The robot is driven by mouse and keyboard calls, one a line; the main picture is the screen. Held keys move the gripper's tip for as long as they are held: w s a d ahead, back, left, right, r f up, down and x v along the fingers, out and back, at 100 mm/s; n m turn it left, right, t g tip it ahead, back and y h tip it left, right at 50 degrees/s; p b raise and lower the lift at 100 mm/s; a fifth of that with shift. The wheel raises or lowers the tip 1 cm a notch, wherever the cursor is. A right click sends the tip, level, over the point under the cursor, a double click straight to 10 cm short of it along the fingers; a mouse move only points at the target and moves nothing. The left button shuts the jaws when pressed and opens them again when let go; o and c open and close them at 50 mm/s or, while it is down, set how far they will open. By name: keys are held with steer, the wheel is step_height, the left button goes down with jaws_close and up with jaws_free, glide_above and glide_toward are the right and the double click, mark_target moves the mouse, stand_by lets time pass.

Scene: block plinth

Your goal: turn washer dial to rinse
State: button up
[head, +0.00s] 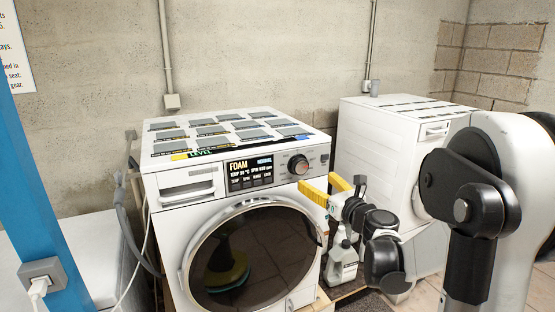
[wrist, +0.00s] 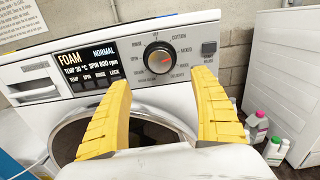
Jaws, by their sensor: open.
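The washer (head: 166,217) is white with a round dark door. Its dial (head: 298,164) is a dark knob with a silver rim, right of the black display (head: 250,174), which reads FOAM and NORMAL. In the wrist view the dial (wrist: 160,57) has a red mark pointing to the right and slightly down, and printed labels around it. My gripper (head: 324,187) has yellow fingers and is in front of the panel, just right of and below the dial. In the wrist view my gripper (wrist: 164,82) is open, its fingers either side of the dial and apart from it.
A second white machine (head: 372,142) stands at the right. White bottles (head: 341,262) stand on the floor between the machines; some also show in the wrist view (wrist: 272,150). A blue post (head: 45,170) with a socket is at the left. Flat grey panels cover the washer's top.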

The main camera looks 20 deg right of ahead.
mark_target(302, 169)
steer(key=w+b, duration=0.2)
steer(key=w, duration=0.8)
steer(key=shift+w+a+b, duration=0.15)
steer(key=shift+b, duration=0.2)
steer(key=c, duration=1.2)
